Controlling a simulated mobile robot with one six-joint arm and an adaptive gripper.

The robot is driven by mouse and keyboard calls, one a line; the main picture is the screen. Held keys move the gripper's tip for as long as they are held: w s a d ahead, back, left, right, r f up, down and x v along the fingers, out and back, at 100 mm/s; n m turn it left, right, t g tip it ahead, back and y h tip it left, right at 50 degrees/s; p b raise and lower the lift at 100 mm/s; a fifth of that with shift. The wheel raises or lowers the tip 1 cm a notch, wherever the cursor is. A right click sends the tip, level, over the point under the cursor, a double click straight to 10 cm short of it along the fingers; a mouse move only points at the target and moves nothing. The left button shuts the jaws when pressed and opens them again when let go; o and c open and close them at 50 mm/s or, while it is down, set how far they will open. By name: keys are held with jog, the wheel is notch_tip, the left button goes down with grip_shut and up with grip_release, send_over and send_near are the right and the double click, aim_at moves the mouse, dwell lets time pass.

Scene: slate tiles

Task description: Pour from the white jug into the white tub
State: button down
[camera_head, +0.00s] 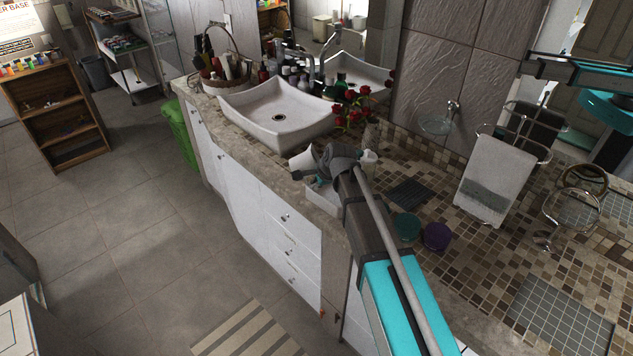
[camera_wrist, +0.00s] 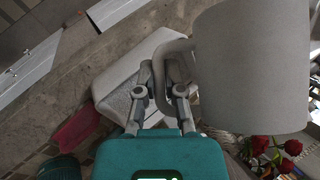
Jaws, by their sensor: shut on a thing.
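The white jug (camera_wrist: 250,70) fills the upper right of the wrist view, its side towards the camera and its handle (camera_wrist: 172,52) between my fingers. My gripper (camera_wrist: 163,88) is shut on that handle. In the head view the jug (camera_head: 303,159) shows partly behind my gripper (camera_head: 325,168), held above the counter, and looks tilted. The white tub (camera_wrist: 118,78) lies below and beyond my fingers in the wrist view. In the head view the tub (camera_head: 322,202) is on the counter, partly covered by my arm. The jug's mouth and contents are hidden.
A white sink (camera_head: 275,115) and red flowers (camera_head: 352,106) stand behind the jug. A teal cup (camera_head: 407,226) and a purple cup (camera_head: 437,236) stand right of my arm. A small white object (camera_head: 369,157) is beside my wrist. The counter's front edge is close.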

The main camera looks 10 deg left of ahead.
jog(key=h, duration=0.1)
jog(key=r+h+p, duration=0.1)
jog(key=h, duration=0.1)
jog(key=shift+n+t, duration=0.3)
jog(key=shift+n, duration=0.1)
jog(key=h, duration=0.2)
jog(key=shift+r+t+h, duration=0.1)
jog(key=shift+t+h, duration=0.2)
jog(key=h, duration=0.2)
jog(key=n+t+h+b, duration=0.1)
jog(key=h, duration=0.1)
jog(key=shift+r, duration=0.35)
jog(key=shift+r+n+h+b, duration=0.25)
jog(key=shift+n+h+b, duration=0.15)
jog(key=shift+h, duration=0.1)
